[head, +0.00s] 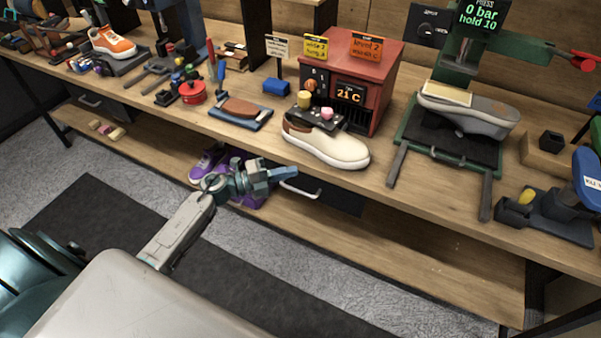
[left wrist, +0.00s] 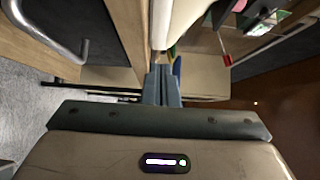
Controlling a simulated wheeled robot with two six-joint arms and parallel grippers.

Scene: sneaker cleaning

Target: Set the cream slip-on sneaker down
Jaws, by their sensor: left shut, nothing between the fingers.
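The cream slip-on sneaker (head: 335,148), with a brown heel, rests on the wooden bench top in front of the red box. Its toe points to the lower right, and a dark piece covers part of its top. My left gripper (head: 287,172) is shut and empty, in front of the bench edge, just left of and below the sneaker in the picture, apart from it. Its closed fingers also show in the left wrist view (left wrist: 161,86). A pale shape at the top of that view may be the sneaker; I cannot tell. My right gripper is out of view.
A red box (head: 385,60) with a temperature display stands behind the sneaker. A press (head: 450,145) with a grey shoe (head: 490,118) stands to the right. Purple shoes (head: 207,165) sit on the lower shelf behind my arm.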

